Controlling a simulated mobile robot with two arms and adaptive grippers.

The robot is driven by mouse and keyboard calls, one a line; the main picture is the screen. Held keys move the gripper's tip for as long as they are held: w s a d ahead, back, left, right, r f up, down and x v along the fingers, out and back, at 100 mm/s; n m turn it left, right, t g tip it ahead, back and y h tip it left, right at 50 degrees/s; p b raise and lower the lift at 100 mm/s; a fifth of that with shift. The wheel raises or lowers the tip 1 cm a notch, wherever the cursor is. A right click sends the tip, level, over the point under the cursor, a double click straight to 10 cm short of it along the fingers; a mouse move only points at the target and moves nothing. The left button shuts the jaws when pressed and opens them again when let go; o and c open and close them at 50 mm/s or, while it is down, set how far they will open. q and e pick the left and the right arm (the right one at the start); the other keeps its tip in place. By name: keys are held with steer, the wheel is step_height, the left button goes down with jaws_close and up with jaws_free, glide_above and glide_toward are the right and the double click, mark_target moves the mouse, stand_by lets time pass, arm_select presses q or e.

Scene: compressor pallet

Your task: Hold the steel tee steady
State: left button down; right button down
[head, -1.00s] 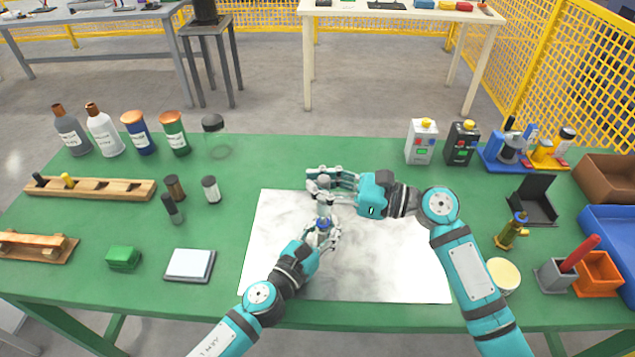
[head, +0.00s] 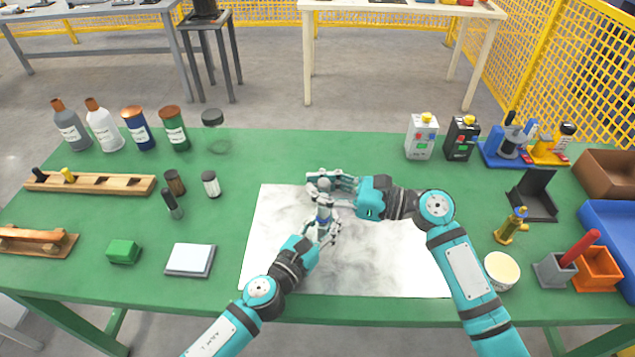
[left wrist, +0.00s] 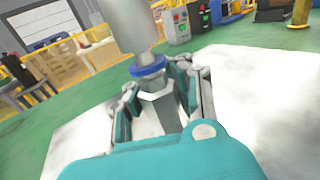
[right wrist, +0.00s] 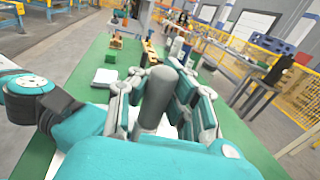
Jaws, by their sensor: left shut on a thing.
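The steel tee (head: 324,187) is a grey metal fitting standing above the white sheet in the head view. My left gripper (head: 322,231) is shut on its lower part from the front. In the left wrist view, a pale faceted part sits between the fingers, with a blue ring (left wrist: 148,67) and a thick grey cylinder (left wrist: 126,27) above it. My right gripper (head: 334,188) comes from the right with its fingers spread on either side of the tee's upper part. In the right wrist view, a grey cylinder (right wrist: 156,98) stands between those fingers; contact is unclear.
The white sheet (head: 400,265) lies on the green table (head: 120,220). Bottles and jars (head: 138,129) stand back left, two boxes (head: 421,138) back right. A brass fitting (head: 512,227) and round tub (head: 501,270) are right of my right arm.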

steer(key=shift+f, duration=0.85)
steer(key=c, duration=2)
jaws_free()
steer(key=o, duration=0.6)
steer(key=shift+o, duration=0.2)
steer(key=v, duration=1.2)
steer(key=shift+f, duration=0.1)
arm_select(q)
steer(key=c, duration=1.1)
jaws_free()
